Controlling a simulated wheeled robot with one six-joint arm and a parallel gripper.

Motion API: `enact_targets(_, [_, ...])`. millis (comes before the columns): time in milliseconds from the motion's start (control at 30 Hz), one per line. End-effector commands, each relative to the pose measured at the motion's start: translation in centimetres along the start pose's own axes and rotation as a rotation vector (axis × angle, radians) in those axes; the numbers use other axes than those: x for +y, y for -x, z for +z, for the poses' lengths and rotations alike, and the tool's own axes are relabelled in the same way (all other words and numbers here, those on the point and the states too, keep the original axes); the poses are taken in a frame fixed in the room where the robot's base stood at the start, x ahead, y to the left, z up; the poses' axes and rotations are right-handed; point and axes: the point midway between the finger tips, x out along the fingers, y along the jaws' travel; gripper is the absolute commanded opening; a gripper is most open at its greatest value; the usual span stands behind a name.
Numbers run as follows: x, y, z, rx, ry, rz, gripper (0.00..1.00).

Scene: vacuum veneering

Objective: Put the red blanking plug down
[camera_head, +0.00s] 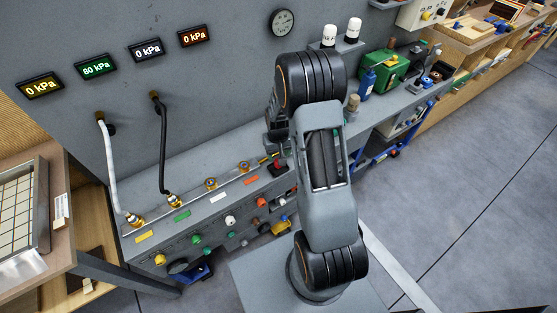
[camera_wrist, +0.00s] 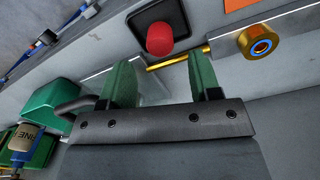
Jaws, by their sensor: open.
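A red, round-ended piece (camera_wrist: 160,40), which looks like the red blanking plug, sits on a black square base on the grey bench in the wrist view. It also shows as a small red spot (camera_head: 281,164) near my arm's end in the head view. I cannot tell for certain whether it is the plug or a fixed button. My gripper (camera_wrist: 163,74) has two green fingers standing apart with nothing between them. The red piece lies beyond the fingertips, apart from them. In the head view my arm hides much of the gripper.
A brass fitting with a blue ring (camera_wrist: 261,45) and a thin brass rod (camera_wrist: 178,59) are close to the fingers. A green machine (camera_head: 385,66) and a blue bottle (camera_head: 366,83) stand further right. Hoses (camera_head: 163,145) hang at left above coloured labels and knobs.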

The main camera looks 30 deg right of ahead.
Motion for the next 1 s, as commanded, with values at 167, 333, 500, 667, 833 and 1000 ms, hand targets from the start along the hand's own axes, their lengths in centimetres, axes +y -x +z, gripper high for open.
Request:
enact_targets(167, [0.0,3.4,0.0,0.004,0.000,0.000,0.57])
enact_targets(333, [0.0,5.6,0.0,0.002,0.000,0.000,0.57])
enact_targets(500, [-0.2,7.5,0.2,0.009,0.004,0.001,0.57])
enact_targets(667, [-1.8,12.2,2.0,0.069,0.029,0.004,0.57])
enact_targets(833, [-4.2,18.3,6.4,0.168,0.072,0.003,0.57])
enact_targets(1000, [-5.8,22.2,11.3,0.259,0.108,-0.006,0.57])
